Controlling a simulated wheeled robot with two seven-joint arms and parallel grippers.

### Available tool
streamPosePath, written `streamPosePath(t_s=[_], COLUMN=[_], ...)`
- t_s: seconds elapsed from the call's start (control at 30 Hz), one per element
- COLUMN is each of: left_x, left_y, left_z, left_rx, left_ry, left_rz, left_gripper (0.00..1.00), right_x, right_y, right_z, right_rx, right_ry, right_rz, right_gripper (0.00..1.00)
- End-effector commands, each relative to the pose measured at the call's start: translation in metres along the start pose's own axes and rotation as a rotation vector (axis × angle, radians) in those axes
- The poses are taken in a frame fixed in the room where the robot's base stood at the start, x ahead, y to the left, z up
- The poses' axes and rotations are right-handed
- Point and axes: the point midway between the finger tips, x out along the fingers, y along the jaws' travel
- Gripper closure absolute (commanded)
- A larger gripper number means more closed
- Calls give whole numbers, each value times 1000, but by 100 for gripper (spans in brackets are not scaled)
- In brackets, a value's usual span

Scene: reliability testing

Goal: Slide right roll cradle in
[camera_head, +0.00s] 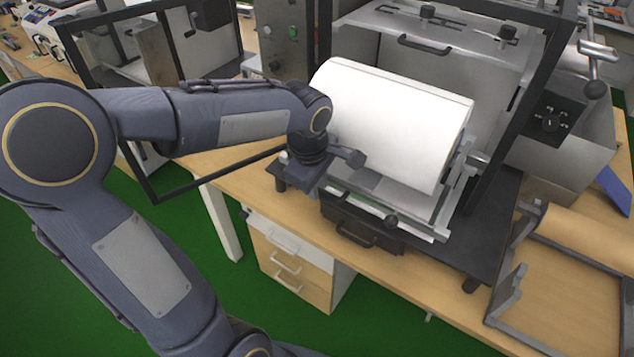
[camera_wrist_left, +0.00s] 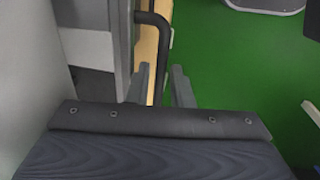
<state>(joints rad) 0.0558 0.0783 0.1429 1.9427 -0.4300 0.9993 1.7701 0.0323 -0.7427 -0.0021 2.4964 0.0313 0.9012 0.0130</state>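A large white roll (camera_head: 395,115) rests on a silver metal roll cradle (camera_head: 432,226) at the front of the test machine. My left gripper (camera_head: 356,168) is at the left front end of the cradle, close to the roll's lower left edge. In the left wrist view its two fingers (camera_wrist_left: 160,85) are apart, and a black bar (camera_wrist_left: 158,50) shows in line with the gap. I cannot tell whether the fingers touch the cradle. My right gripper is not in view.
A black machine frame (camera_head: 528,95) stands right of the roll, and an open framed door (camera_head: 150,190) is at the left. A black handle (camera_head: 357,236) is below the cradle. Another holder (camera_head: 508,290) with a tan roll (camera_head: 585,238) stands at the right. Drawers (camera_head: 290,258) are beneath the table.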

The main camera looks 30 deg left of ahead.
Motion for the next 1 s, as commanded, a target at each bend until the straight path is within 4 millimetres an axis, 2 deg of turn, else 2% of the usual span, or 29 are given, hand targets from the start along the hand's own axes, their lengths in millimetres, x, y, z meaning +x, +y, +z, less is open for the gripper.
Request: streamPosePath(t_s=[0.07, 0.2, 0.63, 0.77, 1.0], left_x=[0, 0, 0, 3, 11], left_y=[0, 0, 5, 19, 67], left_z=[0, 0, 0, 1, 2], left_rx=[0, 0, 1, 1, 2], left_ry=[0, 0, -1, -1, -1], left_rz=[0, 0, 0, 2, 2], left_gripper=[83, 100, 100, 100, 100], right_x=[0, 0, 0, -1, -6], right_y=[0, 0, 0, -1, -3], right_z=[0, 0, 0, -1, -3], right_rx=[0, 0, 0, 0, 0], right_ry=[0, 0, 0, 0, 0], right_rz=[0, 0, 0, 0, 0], right_gripper=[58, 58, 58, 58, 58])
